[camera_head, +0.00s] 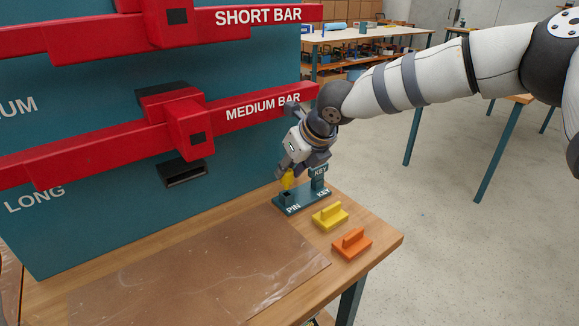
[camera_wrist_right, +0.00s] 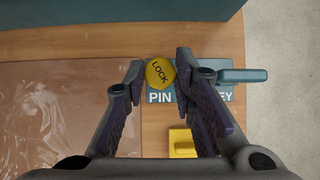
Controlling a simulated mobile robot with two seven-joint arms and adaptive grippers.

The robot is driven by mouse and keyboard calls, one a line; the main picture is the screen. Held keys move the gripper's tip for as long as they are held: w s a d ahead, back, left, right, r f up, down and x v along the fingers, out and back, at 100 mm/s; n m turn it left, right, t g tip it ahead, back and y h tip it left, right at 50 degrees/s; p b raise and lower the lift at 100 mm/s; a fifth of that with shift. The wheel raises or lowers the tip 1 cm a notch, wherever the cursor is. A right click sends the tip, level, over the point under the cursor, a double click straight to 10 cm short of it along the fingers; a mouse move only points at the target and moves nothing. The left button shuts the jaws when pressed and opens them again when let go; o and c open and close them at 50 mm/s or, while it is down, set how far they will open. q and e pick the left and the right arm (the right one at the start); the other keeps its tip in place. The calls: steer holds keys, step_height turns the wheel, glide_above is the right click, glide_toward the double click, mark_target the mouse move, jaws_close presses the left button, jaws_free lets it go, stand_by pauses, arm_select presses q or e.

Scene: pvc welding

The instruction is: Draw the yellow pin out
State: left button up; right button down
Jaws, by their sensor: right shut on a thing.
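The yellow pin (camera_head: 288,180) has a round head marked LOCK, which shows in the right wrist view (camera_wrist_right: 160,72). My right gripper (camera_head: 285,173) is shut on the pin from above, with one finger on each side of its head. The pin is at the PIN end of a small teal holder (camera_head: 308,200) labelled PIN and KEY. A dark opening shows in the holder just below the pin. I cannot tell whether the pin's lower end is still inside it. My left gripper is not in view.
A yellow key-like block (camera_head: 329,217) and an orange one (camera_head: 352,243) lie near the table's right edge. A clear brown sheet (camera_head: 200,275) covers the table's front. A teal panel with red bars (camera_head: 240,107) stands close on the left.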

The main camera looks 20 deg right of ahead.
mark_target(290, 178)
steer(key=shift+f, duration=1.65)
steer(key=c, duration=1.2)
jaws_free()
steer(key=shift+c, duration=0.2)
steer(key=v, duration=1.2)
steer(key=shift+a, duration=0.1)
